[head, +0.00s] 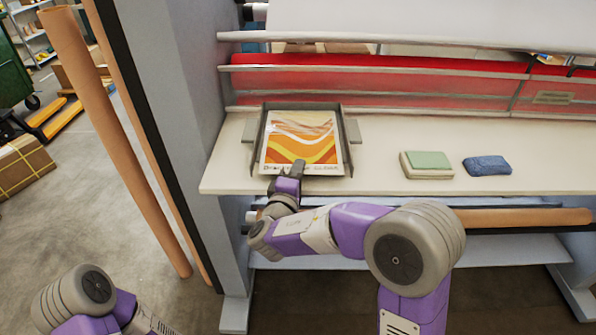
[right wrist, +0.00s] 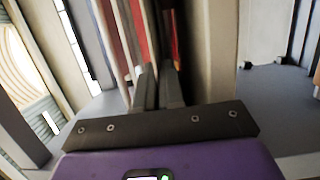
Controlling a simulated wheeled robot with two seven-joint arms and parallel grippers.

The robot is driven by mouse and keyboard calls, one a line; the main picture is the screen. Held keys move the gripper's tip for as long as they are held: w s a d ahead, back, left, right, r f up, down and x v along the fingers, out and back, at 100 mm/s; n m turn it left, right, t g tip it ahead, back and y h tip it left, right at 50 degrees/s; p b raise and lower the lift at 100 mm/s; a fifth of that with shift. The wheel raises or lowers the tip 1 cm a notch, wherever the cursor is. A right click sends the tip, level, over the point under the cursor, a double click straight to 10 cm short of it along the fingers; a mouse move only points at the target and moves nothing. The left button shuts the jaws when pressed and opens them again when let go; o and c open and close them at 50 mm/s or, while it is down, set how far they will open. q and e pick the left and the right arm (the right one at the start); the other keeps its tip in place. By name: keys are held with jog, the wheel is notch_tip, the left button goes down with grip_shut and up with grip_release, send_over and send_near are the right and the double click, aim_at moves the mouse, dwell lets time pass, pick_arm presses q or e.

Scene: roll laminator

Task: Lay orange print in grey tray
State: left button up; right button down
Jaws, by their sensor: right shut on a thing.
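The orange print (head: 301,139), a sheet with orange, yellow and white waves and lettering along its near edge, lies within the side walls of the grey tray (head: 344,137) in the head view. Whether it rests flat on the tray floor I cannot tell. My right gripper (head: 298,168) is at the near edge of the print and shut on it, covering a small part of that edge. In the right wrist view my two fingers (right wrist: 159,88) are close together; the print's hold is not clear there. My left gripper is out of view; only part of that arm shows.
The tray stands on the cream table (head: 378,166) of the laminator, with red rollers (head: 380,84) behind. A green-topped pad (head: 427,165) and a blue cloth-like block (head: 487,166) lie to the right. A grey upright (head: 180,120) stands at left.

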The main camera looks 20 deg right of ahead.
jog(key=shift+f, duration=0.15)
jog(key=c, duration=1.3)
grip_release()
jog(key=shift+o, duration=0.2)
